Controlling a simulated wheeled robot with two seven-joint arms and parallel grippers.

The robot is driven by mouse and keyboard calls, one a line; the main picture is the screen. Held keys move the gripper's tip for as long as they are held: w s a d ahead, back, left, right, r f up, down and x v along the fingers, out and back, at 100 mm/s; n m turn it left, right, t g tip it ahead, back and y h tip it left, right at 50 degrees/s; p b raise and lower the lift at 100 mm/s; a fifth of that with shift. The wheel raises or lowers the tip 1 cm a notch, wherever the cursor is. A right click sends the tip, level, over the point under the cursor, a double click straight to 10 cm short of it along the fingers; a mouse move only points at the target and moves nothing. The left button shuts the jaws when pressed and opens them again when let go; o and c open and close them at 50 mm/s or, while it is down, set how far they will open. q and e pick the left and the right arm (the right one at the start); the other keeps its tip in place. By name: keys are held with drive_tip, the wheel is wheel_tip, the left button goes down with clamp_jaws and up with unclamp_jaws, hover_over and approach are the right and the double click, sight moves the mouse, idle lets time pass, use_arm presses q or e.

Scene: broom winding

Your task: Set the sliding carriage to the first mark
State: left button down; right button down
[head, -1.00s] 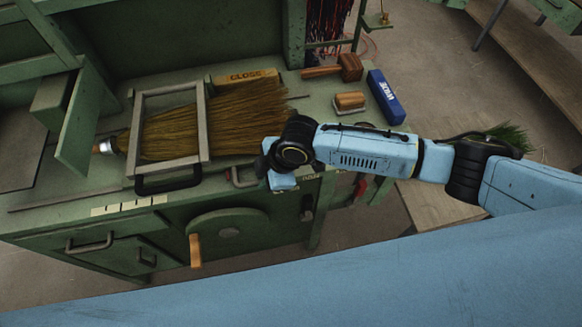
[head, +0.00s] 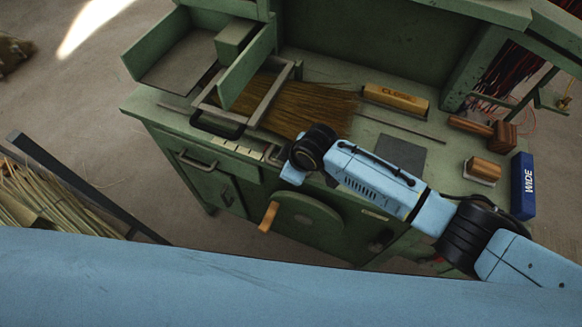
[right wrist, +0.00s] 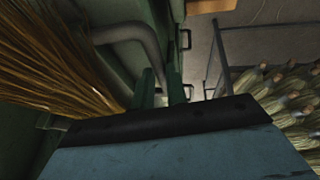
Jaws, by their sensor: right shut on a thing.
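My right gripper (head: 291,174) is at the front edge, right of the strip. My left gripper is not in view.
A wooden crank handle (head: 268,216) sticks out below my right gripper. A "CLOSE" block (head: 396,99), a mallet (head: 490,130), a wood-topped brush (head: 484,170) and a blue "WIDE" block (head: 522,186) are on the bench's right side.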

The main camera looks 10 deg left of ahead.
drive_tip(key=shift+a, duration=0.1)
idle(0.3)
drive_tip(key=c, duration=1.4)
unclamp_jaws()
drive_tip(key=shift+r, duration=0.1)
drive_tip(key=p+v, duration=0.1)
drive_tip(key=v, duration=1.2)
drive_tip(key=shift+s, duration=0.15)
